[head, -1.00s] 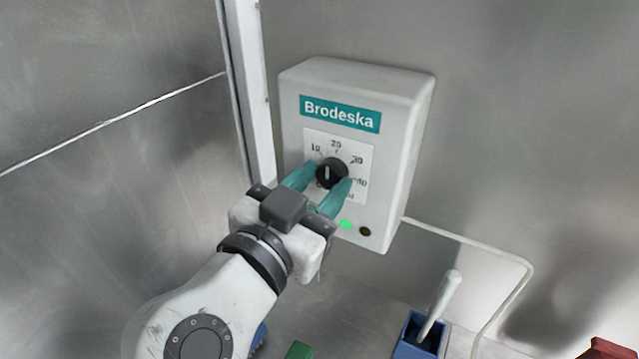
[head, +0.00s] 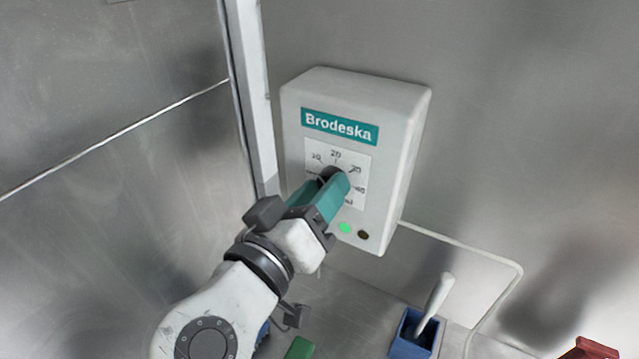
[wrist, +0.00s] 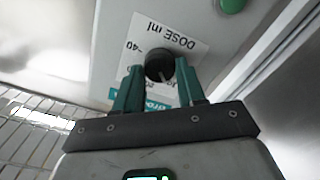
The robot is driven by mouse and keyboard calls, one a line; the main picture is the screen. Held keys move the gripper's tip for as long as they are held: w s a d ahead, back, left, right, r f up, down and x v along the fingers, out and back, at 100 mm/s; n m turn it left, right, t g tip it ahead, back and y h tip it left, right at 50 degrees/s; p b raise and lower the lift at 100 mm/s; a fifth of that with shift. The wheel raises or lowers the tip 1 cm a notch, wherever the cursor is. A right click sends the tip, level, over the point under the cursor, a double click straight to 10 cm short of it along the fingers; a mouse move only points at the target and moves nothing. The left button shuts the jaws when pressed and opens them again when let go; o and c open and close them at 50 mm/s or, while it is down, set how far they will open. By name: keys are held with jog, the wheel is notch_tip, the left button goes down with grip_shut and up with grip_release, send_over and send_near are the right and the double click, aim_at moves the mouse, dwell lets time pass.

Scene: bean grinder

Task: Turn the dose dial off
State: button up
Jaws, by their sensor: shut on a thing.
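The dose dial (head: 328,173) is a round black knob on a white scale plate on the front of the pale Brodeska box (head: 398,150). In the head view my gripper (head: 333,186) covers most of it and hides its pointer. In the wrist view the dial (wrist: 159,67) sits between the two teal fingers of my gripper (wrist: 159,69), which is shut on it. A light pointer mark shows on the dial there, slanting toward the lower right of the picture. The scale plate (wrist: 185,38) appears upside down in that view.
A green light (head: 344,228) and a dark round spot (head: 363,234) are below the dial. A white cable (head: 460,243) runs from the box. A blue container (head: 411,340) with a white-handled tool (head: 437,295) stands at lower right. A metal post (head: 250,90) is left of the box.

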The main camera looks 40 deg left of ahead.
jog(key=shift+a+n+p, duration=0.1)
jog(key=shift+n+p, duration=2.95)
jog(key=shift+n, duration=2.55)
jog(key=o, duration=1.1)
jog(key=shift+c, duration=0.2)
jog(key=shift+f, duration=0.1)
jog(key=b+v, duration=0.3)
jog(key=v, duration=0.7)
jog(key=shift+s, duration=0.35)
